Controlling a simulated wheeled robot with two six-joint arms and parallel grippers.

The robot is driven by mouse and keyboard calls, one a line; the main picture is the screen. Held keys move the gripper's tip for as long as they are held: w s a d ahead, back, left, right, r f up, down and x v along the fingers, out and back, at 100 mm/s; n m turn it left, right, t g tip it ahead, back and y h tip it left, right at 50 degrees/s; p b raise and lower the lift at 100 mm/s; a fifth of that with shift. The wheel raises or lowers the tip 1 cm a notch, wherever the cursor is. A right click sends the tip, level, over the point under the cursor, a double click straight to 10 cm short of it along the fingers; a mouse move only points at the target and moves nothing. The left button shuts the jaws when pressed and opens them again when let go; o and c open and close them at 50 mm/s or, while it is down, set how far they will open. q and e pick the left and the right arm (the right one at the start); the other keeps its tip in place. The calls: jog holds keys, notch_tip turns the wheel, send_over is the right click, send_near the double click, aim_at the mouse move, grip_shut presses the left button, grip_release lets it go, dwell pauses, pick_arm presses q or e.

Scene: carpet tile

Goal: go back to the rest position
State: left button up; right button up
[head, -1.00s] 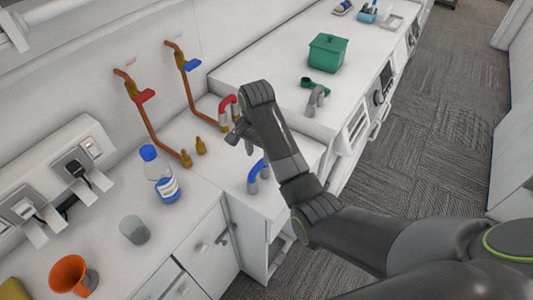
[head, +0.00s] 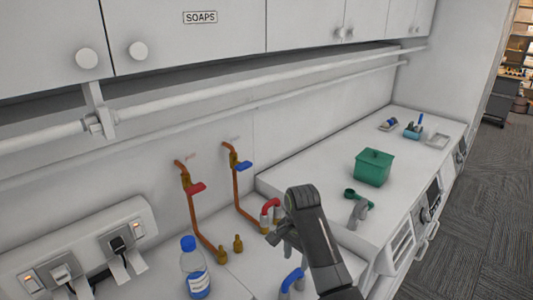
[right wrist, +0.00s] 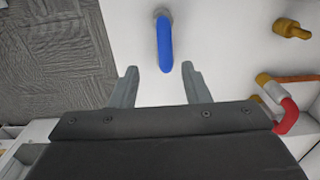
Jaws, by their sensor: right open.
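My right gripper (head: 284,240) is in the lower middle of the head view, over the counter by the pipes. In the right wrist view its two fingers (right wrist: 158,88) are apart with nothing between them. A blue-handled hose end (right wrist: 164,45) lies just beyond the fingertips there, apart from them. It also shows in the head view (head: 292,280), below the gripper. A red-handled hose end (head: 270,208) is close beside the gripper. My left gripper is not in view.
A bottle with a blue cap (head: 195,270) stands at the lower left, near wall sockets (head: 90,262). Copper pipes with red (head: 197,188) and blue (head: 243,166) valve levers run down the wall. A green box (head: 373,168) and green scoop (head: 357,198) sit on the right counter.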

jog(key=s+d+f+n+t, duration=0.1)
jog(key=s+d+f+n, duration=0.1)
jog(key=s+d+f, duration=0.5)
jog(key=s+d+f+n+t, duration=0.1)
jog(key=s+d+f+n, duration=0.1)
jog(key=s+d+f, duration=0.55)
jog(key=s+d+r+n+t+h, duration=0.1)
jog(key=s+d+r+n, duration=0.2)
jog(key=s, duration=0.8)
jog(key=s+d+r+n+t+h, duration=0.1)
jog(key=s+d+r+n, duration=0.15)
jog(key=s, duration=0.85)
notch_tip(320, 180, down, 32)
jog(key=d+g+b, duration=0.1)
jog(key=g+b, duration=0.1)
jog(key=b, duration=0.6)
jog(key=s+f+b, duration=0.3)
jog(key=s+f, duration=0.4)
jog(key=f, duration=0.4)
jog(key=s+a+f+g+b, duration=0.1)
jog(key=s+f+b, duration=0.2)
jog(key=s+f, duration=0.5)
notch_tip(320, 180, down, 3)
jog(key=shift+a+r+y, duration=0.15)
jog(key=shift+y, duration=0.25)
